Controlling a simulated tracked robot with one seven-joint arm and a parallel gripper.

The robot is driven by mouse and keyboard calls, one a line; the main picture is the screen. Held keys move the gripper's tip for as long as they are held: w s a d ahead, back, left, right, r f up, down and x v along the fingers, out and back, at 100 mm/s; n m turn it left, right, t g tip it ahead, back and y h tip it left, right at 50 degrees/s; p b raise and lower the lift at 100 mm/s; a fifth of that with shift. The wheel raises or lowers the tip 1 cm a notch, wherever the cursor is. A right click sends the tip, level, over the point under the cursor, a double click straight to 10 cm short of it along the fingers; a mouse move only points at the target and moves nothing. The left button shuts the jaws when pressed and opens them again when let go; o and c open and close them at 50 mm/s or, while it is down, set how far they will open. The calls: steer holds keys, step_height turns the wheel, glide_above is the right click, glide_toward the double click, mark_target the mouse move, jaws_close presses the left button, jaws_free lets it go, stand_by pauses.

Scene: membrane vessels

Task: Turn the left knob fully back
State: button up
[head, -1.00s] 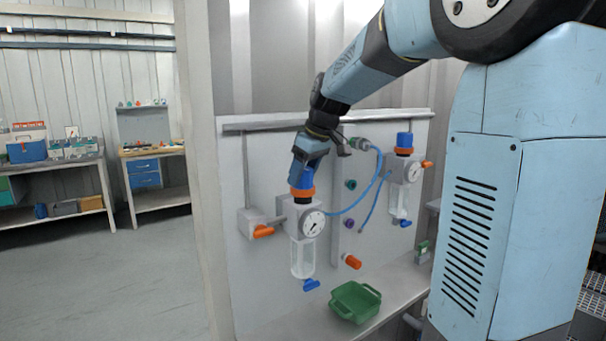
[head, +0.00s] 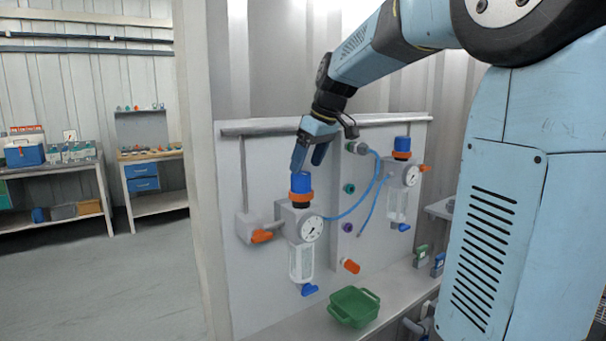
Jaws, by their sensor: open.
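The left knob (head: 301,182) is a blue cap above an orange ring (head: 301,196), on top of the left vessel unit. Below it are a round white gauge (head: 312,227) and a clear bowl (head: 301,262) with a blue valve (head: 309,290) at the bottom. The right unit has a similar blue knob (head: 402,144) with an orange ring.
An orange handle (head: 262,236) sticks out left of the left unit. A blue hose (head: 352,208) hangs between the units. A green tray (head: 354,306) stands on the ledge (head: 385,297) below, and an orange plug (head: 350,266) is on the panel (head: 240,300).

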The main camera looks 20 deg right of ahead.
steer(key=v, duration=0.8)
steer(key=shift+r, duration=0.15)
steer(key=shift+s, duration=0.1)
steer(key=s+f+m+t+h, duration=0.1)
steer(key=s+f+m, duration=0.2)
steer(key=s+f, duration=0.6)
steer(key=s+a+f+m+t+h, duration=0.1)
steer(key=s+f+m, duration=0.3)
steer(key=s+f, duration=0.5)
steer(key=s, duration=0.6)
steer(key=shift+a+h, duration=0.25)
steer(key=shift+h, duration=0.15)
steer(key=shift+c, duration=0.5)
